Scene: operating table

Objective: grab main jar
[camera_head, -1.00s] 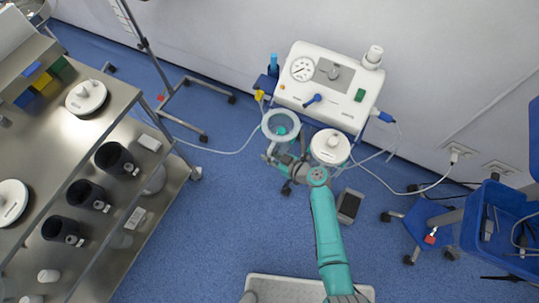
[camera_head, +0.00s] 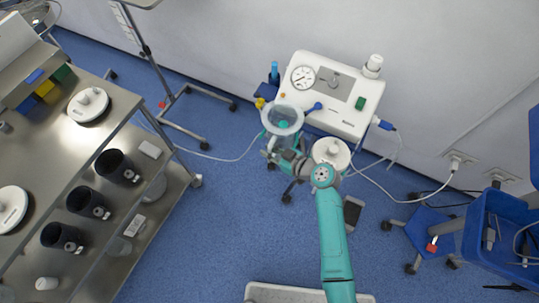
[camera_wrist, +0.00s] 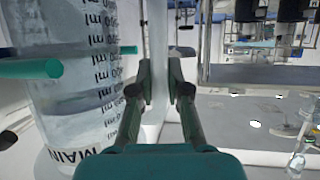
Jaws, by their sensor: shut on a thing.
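The main jar (camera_head: 282,117) is a clear round container with a teal piece inside, in front of the white suction unit (camera_head: 328,96) in the head view. In the wrist view the jar (camera_wrist: 75,100) fills the left side, with a volume scale, the word MAIN and clear liquid low in it. It looks upright. My gripper (camera_wrist: 160,88) is shut on a thin upright whitish strip beside the jar wall, which looks like its handle. In the head view my gripper (camera_head: 270,154) is just below the jar; its fingertips are hard to make out.
A second jar with a white lid (camera_head: 331,152) stands close right of my gripper. A steel shelf cart (camera_head: 125,200) with black cups and white lids is at left. A blue bin (camera_head: 500,235) is at right. A dark flat object (camera_head: 353,212) lies near my arm.

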